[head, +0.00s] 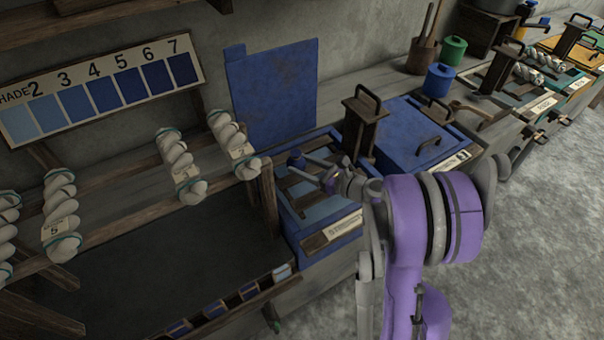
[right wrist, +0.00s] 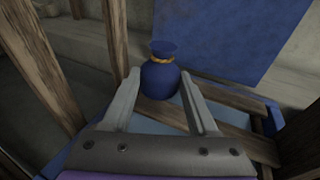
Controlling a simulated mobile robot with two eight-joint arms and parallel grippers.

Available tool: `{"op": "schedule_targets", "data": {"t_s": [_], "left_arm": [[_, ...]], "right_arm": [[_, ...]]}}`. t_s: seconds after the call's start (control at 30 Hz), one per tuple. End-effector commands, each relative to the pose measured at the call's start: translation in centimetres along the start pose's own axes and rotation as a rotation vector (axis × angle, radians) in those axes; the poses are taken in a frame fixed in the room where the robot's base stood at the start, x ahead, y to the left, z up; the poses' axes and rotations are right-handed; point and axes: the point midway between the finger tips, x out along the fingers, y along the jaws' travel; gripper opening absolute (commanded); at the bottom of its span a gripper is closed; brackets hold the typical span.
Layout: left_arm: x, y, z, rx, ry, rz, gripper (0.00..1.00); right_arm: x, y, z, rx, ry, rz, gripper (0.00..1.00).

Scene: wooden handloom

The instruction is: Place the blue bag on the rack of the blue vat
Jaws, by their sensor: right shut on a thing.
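The blue bag (right wrist: 160,76) has a yellow tie at its neck. My right gripper (right wrist: 160,92) is shut on it, one finger on each side. In the head view the bag (head: 296,159) and the right gripper (head: 314,169) are over the open blue vat (head: 330,250). The vat's lid (head: 272,95) stands raised behind it. The rack of wooden slats (head: 298,188) lies across the vat's mouth. The slats also show below the bag in the wrist view (right wrist: 225,130). I cannot tell whether the bag touches the rack. My left gripper is out of view.
A wooden frame with white skeins (head: 180,165) stands left of the vat, its post close to the bag. A wooden block with a handle (head: 358,125) stands to the right, before a closed blue vat (head: 415,135). A shade chart (head: 105,85) is behind.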

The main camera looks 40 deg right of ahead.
Motion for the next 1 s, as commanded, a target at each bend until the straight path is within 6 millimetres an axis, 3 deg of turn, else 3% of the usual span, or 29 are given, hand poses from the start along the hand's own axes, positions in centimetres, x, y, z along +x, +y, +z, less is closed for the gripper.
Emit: {"op": "schedule_targets", "data": {"t_s": [0.2, 0.57, 0.6, 0.77, 1.0], "left_arm": [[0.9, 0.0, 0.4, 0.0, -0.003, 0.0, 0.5], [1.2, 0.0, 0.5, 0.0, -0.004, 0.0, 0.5], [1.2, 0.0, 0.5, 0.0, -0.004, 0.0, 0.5], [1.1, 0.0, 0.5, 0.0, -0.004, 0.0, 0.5], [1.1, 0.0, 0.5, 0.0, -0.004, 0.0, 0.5]], "right_arm": [[0.5, 0.0, -3.0, 0.0, 0.0, 0.0, 0.03], [0.5, 0.0, -3.4, 0.0, 0.0, 0.0, 0.03], [0.5, 0.0, -3.4, 0.0, 0.0, 0.0, 0.63], [0.5, 0.0, -3.3, 0.0, 0.0, 0.0, 0.89], [0.5, 0.0, -3.3, 0.0, 0.0, 0.0, 0.89]]}}
